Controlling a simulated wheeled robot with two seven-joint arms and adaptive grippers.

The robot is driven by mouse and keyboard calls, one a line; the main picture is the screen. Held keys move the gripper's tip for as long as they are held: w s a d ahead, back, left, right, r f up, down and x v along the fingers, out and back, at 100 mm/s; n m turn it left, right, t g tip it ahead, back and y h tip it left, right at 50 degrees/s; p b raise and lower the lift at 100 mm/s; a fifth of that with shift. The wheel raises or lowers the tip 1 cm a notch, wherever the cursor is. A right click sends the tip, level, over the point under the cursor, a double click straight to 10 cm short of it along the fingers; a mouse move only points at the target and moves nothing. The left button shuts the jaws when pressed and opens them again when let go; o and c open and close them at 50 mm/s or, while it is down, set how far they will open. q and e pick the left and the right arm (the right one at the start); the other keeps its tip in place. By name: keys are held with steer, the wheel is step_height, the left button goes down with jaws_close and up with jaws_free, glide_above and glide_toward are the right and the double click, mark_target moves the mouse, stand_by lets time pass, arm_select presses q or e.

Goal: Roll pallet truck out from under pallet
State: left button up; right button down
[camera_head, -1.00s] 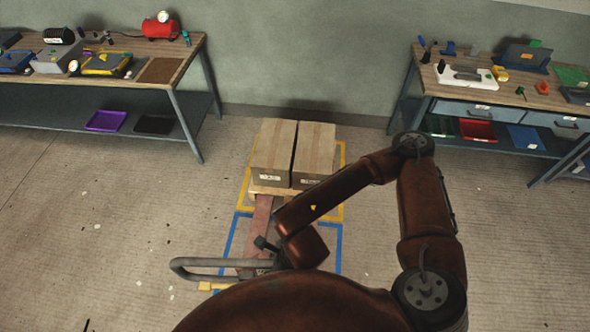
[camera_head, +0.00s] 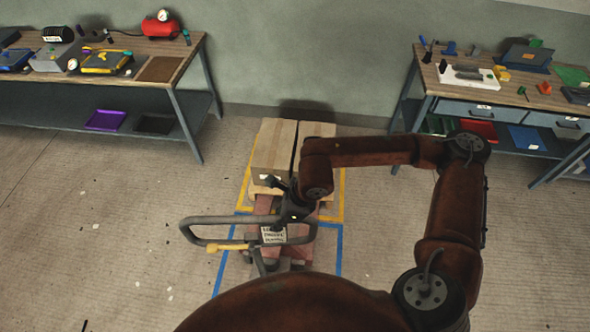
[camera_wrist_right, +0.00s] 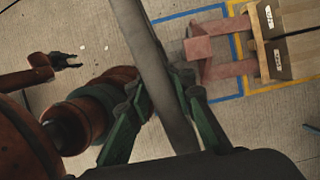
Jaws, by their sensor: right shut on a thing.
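The reddish pallet truck (camera_head: 301,253) stands in front of the pallet, its grey loop handle (camera_head: 192,236) nearer me. In the right wrist view its two forks (camera_wrist_right: 235,69) run towards the pallet; their far ends are hidden. The wooden pallet (camera_head: 259,189) bears two cardboard boxes (camera_head: 275,150). My right gripper (camera_head: 290,211) is shut on the handle bar; the right wrist view shows the grey bar (camera_wrist_right: 150,55) between its green fingers (camera_wrist_right: 165,112). My left gripper (camera_wrist_right: 74,60) shows small in the right wrist view, apart from the truck, its fingers open and empty.
A yellow floor outline (camera_head: 342,190) surrounds the pallet and a blue one (camera_head: 340,250) the truck's place. A workbench with tools (camera_head: 160,72) stands back left, another (camera_head: 510,85) back right. Open floor lies left of the truck, with small scraps on it.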

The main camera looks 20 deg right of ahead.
steer(key=w+d+r, duration=0.3)
steer(key=w+d, duration=0.1)
steer(key=w, duration=0.5)
steer(key=shift+d+r, duration=0.15)
steer(key=shift+d, duration=0.25)
steer(key=c, duration=2)
jaws_free()
steer(key=shift+s, duration=0.15)
steer(key=shift+o, duration=0.8)
steer(key=shift+s, duration=0.25)
steer(key=shift+o, duration=1.2)
steer(key=a+p+v, duration=0.2)
steer(key=v, duration=0.8)
steer(key=a+r+p+v, duration=0.1)
steer(key=a+v, duration=0.1)
steer(key=v, duration=0.7)
steer(key=shift+s+d+r+g+p, duration=0.2)
steer(key=shift+r+g+p, duration=0.15)
steer(key=shift+r, duration=0.2)
